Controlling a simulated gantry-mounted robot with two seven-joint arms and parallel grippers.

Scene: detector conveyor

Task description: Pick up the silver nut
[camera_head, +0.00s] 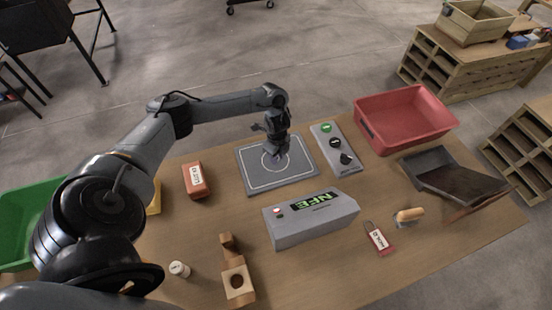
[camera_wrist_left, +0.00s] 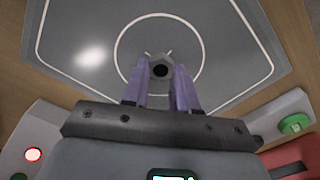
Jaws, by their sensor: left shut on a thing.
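The silver nut (camera_wrist_left: 160,70) shows in the left wrist view as a small dark-grey hexagonal piece with a round hole. It sits between the purple fingertips of my left gripper (camera_wrist_left: 161,76), which is shut on it. In the head view my left gripper (camera_head: 275,157) is over the grey square plate (camera_head: 303,172) with white outlines, near its middle circle. The nut is hidden by the gripper there. I cannot tell whether the nut still touches the plate. My right gripper is not in view.
A grey NFE box (camera_head: 305,225) stands in front of the plate. A button panel (camera_head: 338,147) is to its right. A red bin (camera_head: 405,118), a dark tray (camera_head: 452,178), a red-brown box (camera_head: 196,180), a padlock-shaped tag (camera_head: 378,238) and a wooden block (camera_head: 238,284) surround it.

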